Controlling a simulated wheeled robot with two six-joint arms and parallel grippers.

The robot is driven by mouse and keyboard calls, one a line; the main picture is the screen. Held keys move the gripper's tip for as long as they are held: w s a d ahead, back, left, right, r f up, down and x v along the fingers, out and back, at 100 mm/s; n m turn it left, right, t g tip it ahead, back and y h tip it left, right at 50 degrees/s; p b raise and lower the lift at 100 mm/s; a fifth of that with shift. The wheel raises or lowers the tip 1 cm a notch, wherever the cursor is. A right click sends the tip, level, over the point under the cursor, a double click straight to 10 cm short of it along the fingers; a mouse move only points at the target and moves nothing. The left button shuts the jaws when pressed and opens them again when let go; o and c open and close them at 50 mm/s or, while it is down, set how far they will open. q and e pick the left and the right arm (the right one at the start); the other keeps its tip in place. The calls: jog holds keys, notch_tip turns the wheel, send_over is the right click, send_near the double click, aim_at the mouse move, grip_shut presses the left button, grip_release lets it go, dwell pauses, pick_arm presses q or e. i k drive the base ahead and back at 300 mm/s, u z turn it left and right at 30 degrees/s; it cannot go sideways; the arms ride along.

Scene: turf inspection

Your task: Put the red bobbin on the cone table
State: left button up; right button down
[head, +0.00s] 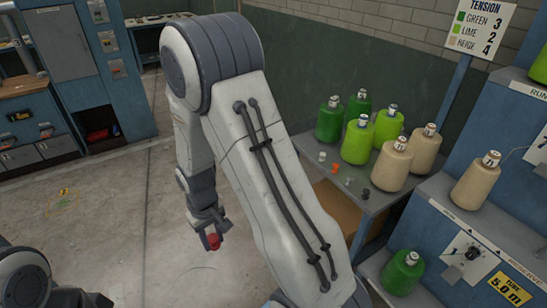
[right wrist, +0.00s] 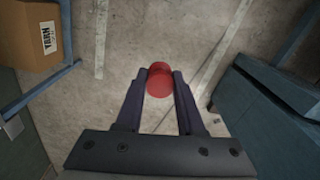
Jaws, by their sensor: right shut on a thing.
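The red bobbin (head: 213,241) is held between the fingertips of my right gripper (head: 209,232), above the concrete floor. In the right wrist view the bobbin (right wrist: 160,82) sits at the tips of the two dark fingers (right wrist: 159,90), with floor beyond it. The cone table (head: 344,192) is grey and stands to the right of my right arm. It bears green, lime and beige cones at its back and right, and several small bobbins (head: 334,168) near its front left edge. My right gripper is apart from the table, to its left. My left gripper is out of view.
A blue machine (head: 435,240) with a beige cone, dial and green cone stands right of the table. A tension sign (head: 480,28) stands behind. A cardboard box (right wrist: 30,32) shows in the wrist view. Blue cabinets (head: 82,65) stand far left; the floor between is clear.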

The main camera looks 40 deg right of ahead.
aim_at(300, 141)
jog(key=u, duration=0.15)
jog(key=i, duration=1.5)
jog(key=z, duration=0.8)
jog(key=i, duration=1.05)
jog(key=z, duration=1)
jog(key=i, duration=0.6)
jog(key=z, duration=0.1)
